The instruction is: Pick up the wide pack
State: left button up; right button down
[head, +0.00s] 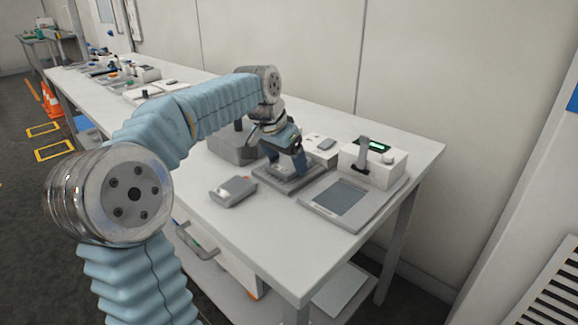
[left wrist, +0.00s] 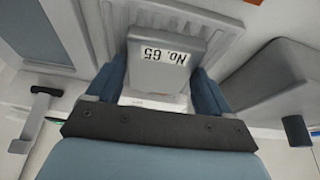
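My left gripper (head: 288,160) points down over a grey ridged tray (head: 310,182) on the white table. In the left wrist view, the gripper (left wrist: 157,90) has its two blue fingers spread on either side of a grey pack (left wrist: 165,50) marked "No. 65". The pack fills nearly all the room between the fingers, and I cannot tell whether they press on it. It appears to rest on the tray (left wrist: 225,35). In the head view the gripper mostly hides it. Another grey pack (head: 233,191) lies apart, left of the tray. My right gripper is not in view.
A white scale-like device with a green display (head: 374,164) and grey plate (head: 340,198) stands right of the tray. A grey block (head: 232,149) stands behind left. The front of the table (head: 290,240) is clear. A wall runs behind it.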

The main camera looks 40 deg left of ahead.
pick_arm(q)
jog(key=c, duration=0.7)
jog(key=shift+c, duration=0.2)
